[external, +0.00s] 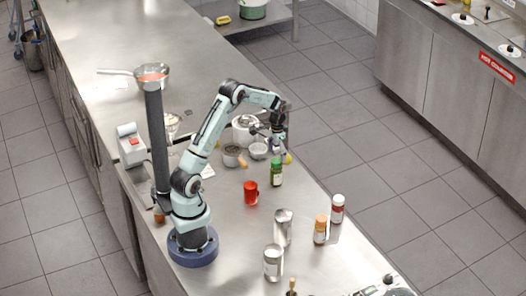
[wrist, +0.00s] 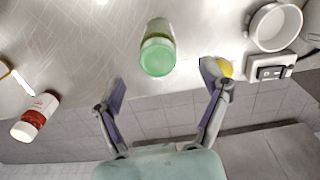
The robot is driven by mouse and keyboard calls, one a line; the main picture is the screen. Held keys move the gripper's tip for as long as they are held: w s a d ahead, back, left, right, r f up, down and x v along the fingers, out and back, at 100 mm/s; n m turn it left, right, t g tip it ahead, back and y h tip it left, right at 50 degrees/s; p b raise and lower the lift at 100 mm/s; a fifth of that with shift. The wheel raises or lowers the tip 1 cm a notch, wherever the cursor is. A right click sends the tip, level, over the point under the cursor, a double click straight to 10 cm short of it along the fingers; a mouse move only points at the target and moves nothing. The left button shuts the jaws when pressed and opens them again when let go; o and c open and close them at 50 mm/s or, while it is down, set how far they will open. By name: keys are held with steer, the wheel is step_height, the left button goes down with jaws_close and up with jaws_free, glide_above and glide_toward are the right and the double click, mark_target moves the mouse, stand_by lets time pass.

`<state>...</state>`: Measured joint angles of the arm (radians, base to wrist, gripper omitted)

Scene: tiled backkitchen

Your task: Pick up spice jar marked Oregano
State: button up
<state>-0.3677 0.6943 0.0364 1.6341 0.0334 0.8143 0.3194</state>
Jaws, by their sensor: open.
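A jar with a green cap and green contents (external: 276,173) stands upright on the steel counter. In the wrist view its green cap (wrist: 158,55) shows from above, ahead of and between my fingers. An orange-capped jar (external: 321,230) and a red-and-white jar (external: 337,209) stand farther right; the red-and-white one also shows at the left of the wrist view (wrist: 35,116). No label is readable, so I cannot confirm which says Oregano. My gripper (external: 277,142) is open and empty, above the green-capped jar; the wrist view shows its fingers (wrist: 162,84) spread apart, not touching it.
A red cup (external: 251,192), metal cans (external: 283,227) and (external: 273,262), and small bowls (external: 232,156) stand nearby. A yellow item (wrist: 225,68) lies close by my right finger. A white pot (wrist: 273,27) is farther right. The counter edge runs close by the jar.

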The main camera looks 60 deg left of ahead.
mark_target(277, 160)
step_height(277, 160, down, 6)
steer(key=shift+r, duration=0.1)
steer(key=c, duration=1.3)
